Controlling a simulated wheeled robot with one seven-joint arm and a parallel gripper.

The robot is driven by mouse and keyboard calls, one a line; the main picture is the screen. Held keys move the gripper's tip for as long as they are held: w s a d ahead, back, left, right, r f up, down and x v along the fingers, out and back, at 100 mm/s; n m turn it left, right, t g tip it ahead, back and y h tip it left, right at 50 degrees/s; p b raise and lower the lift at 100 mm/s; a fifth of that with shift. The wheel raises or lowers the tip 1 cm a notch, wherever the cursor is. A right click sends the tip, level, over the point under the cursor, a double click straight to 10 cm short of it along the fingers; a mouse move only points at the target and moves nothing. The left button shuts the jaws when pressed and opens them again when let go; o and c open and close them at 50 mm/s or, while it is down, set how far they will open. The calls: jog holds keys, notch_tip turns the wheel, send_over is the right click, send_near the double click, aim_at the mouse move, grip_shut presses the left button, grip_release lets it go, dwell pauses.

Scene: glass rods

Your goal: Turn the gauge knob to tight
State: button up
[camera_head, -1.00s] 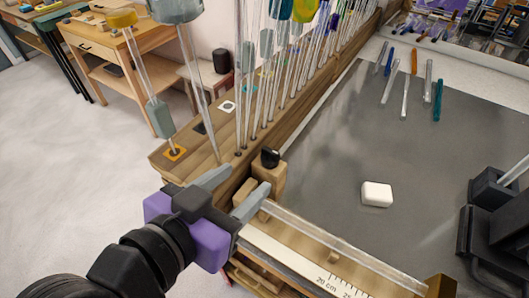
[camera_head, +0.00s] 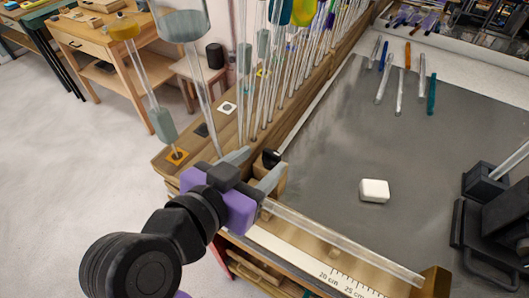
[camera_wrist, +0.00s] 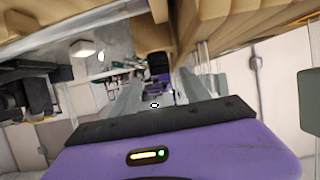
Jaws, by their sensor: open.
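The black gauge knob (camera_head: 271,158) sits at the top of a wooden block (camera_head: 280,181) at the left end of the gauge. A clear glass rod (camera_head: 345,240) lies along the gauge beside a white centimetre scale (camera_head: 295,261). My purple and black gripper (camera_head: 265,158) is open, its two grey fingers reaching to either side of the knob. In the wrist view a dark shape that looks like the knob (camera_wrist: 160,66) shows between the spread fingers (camera_wrist: 158,92). I cannot tell whether either finger touches it. The knob's marking is not readable.
A wooden rack (camera_head: 240,120) with several upright glass rods stands just behind my gripper. A white block (camera_head: 374,190) lies on the grey mat (camera_head: 335,140), with several rods at its far end. A black fixture (camera_head: 480,235) stands at the right.

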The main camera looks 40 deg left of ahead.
aim_at(271, 156)
jog(key=shift+x, duration=1.35)
grip_shut()
